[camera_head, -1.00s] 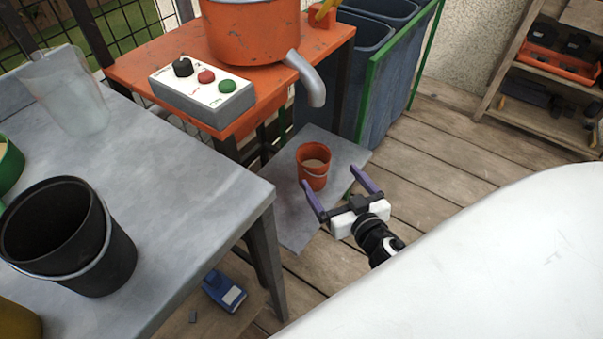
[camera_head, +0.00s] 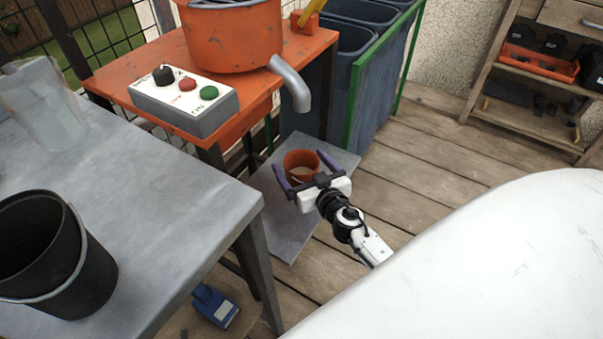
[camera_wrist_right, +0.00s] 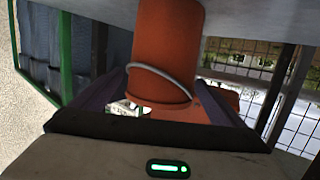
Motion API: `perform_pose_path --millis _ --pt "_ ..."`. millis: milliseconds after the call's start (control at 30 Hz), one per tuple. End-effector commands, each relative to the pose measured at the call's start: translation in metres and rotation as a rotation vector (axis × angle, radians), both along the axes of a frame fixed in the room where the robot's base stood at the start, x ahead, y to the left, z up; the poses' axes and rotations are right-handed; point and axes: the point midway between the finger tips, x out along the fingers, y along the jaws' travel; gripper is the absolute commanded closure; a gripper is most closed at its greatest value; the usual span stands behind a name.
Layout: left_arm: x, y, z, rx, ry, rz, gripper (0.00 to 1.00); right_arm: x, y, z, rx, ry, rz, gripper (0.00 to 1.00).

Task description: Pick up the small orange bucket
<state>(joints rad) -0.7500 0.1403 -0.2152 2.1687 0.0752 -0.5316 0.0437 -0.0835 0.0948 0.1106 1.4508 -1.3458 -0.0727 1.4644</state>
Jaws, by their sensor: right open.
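The small orange bucket (camera_head: 301,161) stands on a low grey board (camera_head: 286,222) below the spout of the orange mixer. My right gripper (camera_head: 305,168) is open, with its purple fingers on either side of the bucket in the head view. In the right wrist view the bucket (camera_wrist_right: 165,50) with its pale wire handle sits between the two fingers (camera_wrist_right: 165,88). I cannot tell whether the fingers touch it. The gripper body hides the bucket's lower part in the head view. My left gripper is not in view.
The orange mixer (camera_head: 232,40) with its grey spout (camera_head: 291,85) and control box (camera_head: 184,100) stands behind. A grey table (camera_head: 150,190) with a black bucket (camera_head: 50,255) is at left. Blue bins (camera_head: 378,95) stand behind right. Plank floor (camera_head: 440,160) is open to the right.

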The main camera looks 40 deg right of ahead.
Motion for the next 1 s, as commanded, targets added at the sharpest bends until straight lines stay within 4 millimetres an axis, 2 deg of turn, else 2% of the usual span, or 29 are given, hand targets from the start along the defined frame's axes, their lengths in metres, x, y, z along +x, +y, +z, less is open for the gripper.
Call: perform_pose_path --millis 167,600,667,867,1000 --pt "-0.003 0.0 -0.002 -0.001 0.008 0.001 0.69 0.0 0.0 0.0 0.0 0.001 0.0 0.06" --pt "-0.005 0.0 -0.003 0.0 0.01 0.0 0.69 -0.001 0.0 0.0 0.001 0.001 0.0 0.81" --pt "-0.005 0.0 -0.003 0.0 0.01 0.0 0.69 0.0 0.0 0.002 0.001 -0.003 0.001 0.89" --pt "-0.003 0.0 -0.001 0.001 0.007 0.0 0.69 0.0 0.0 0.003 0.001 -0.003 0.001 0.89" --pt "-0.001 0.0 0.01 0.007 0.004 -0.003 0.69 0.001 0.0 0.016 0.0 -0.005 0.001 0.89"
